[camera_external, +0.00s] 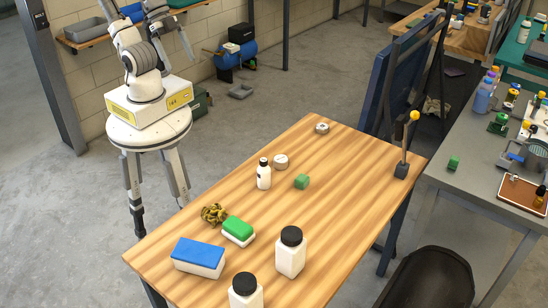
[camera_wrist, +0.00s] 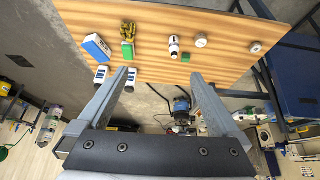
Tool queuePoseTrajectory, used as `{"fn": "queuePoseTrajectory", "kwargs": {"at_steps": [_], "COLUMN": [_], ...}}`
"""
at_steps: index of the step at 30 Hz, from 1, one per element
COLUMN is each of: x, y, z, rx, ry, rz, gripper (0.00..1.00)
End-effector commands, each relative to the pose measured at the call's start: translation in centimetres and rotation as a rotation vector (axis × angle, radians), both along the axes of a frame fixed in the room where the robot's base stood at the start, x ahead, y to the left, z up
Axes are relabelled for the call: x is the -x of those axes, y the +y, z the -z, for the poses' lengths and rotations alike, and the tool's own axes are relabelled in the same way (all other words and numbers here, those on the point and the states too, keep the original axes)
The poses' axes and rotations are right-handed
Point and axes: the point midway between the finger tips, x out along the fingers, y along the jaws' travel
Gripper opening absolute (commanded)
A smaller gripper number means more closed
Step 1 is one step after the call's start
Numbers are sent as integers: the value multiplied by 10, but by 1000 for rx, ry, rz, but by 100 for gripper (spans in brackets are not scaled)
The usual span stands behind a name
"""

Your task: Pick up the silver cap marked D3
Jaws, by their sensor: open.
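Two round, pale silver caps lie on the wooden table. One cap (camera_external: 281,162) is beside the small white bottle, and the other cap (camera_external: 322,128) is near the far edge. In the wrist view they appear as one cap (camera_wrist: 201,41) right of the bottle and another cap (camera_wrist: 256,47) further right. Markings are too small to read, so I cannot tell which is D3. My gripper (camera_wrist: 158,76) is open and empty, with its two grey fingers spread, well away from the caps.
The table (camera_external: 345,165) also holds a white bottle (camera_external: 264,174), a green cube (camera_external: 302,181), a yellow-black tangle (camera_external: 214,214), green (camera_external: 238,231) and blue (camera_external: 199,256) topped blocks, two black-lidded jars (camera_external: 291,252) and a yellow-knobbed post (camera_external: 402,169). A dark chair (camera_external: 430,283) stands at the right.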

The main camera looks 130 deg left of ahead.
Motion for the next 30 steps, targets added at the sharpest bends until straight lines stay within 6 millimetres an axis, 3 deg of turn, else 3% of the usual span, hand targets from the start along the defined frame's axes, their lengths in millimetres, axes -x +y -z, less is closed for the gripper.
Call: {"fn": "queuePoseTrajectory", "kwargs": {"at_steps": [10, 14, 17, 30], "x": [0, -5, -14, -73], "y": [0, 13, 38, 190], "z": [0, 11, 29, 112], "rx": [-2, -59, -171, -836], "ry": [1, 30, 88, 491], "rz": [0, 8, 30, 365], "gripper": [100, 100, 100, 100]}}
